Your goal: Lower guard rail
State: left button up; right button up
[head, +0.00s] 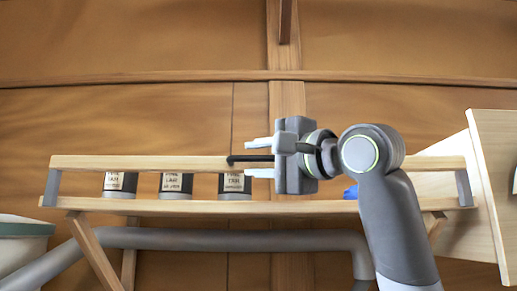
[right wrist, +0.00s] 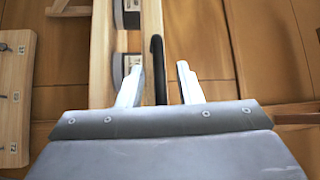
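The guard rail (head: 140,162) is a long pale wooden bar, raised above the front edge of a wooden shelf (head: 145,205) on grey end brackets. A black handle (head: 240,158) sits on the rail near its middle. My right gripper (head: 250,157) is at the handle, one finger above it and one below in the head view. In the right wrist view the handle (right wrist: 156,62) runs between the two spread fingers, with gaps on both sides. Contact with the rail cannot be told. My left gripper is in neither view.
Several dark tins (head: 176,184) with pale labels stand on the shelf behind the rail. A blue thing (head: 351,192) shows partly behind my right arm. A pale wooden panel (head: 490,170) stands at the right end, and a white-green tub (head: 20,235) at the left.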

grip_shut()
dwell(0.3)
jog(key=shift+f, duration=0.1)
